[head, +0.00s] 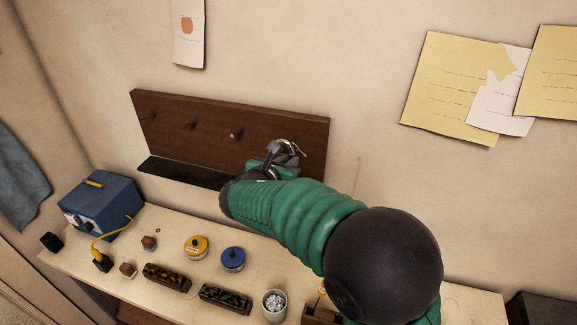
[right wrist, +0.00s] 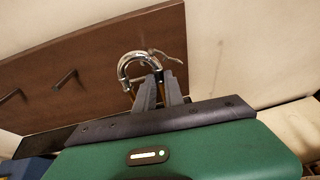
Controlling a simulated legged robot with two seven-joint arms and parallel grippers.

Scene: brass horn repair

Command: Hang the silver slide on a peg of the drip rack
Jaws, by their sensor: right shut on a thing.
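The silver slide (right wrist: 138,64) is a shiny curved tube in the right wrist view, with its bend above the jaws. My right gripper (right wrist: 160,85) is shut on it. In the head view the right gripper (head: 287,150) holds the slide (head: 291,145) in front of the right end of the drip rack (head: 260,125). The rack is a dark wooden board on the wall with several pegs and a black tray below. One bare peg (head: 236,134) shows left of the gripper. My arm hides the rack's lower right part. I cannot tell whether the slide touches a peg. My left gripper is out of view.
On the bench below stand a blue box (head: 103,205) with a yellow cable, a yellow tin (head: 196,247), a blue tin (head: 232,259), two dark speckled blocks (head: 167,278) and a cup (head: 274,304). Papers (head: 458,88) hang on the wall at right.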

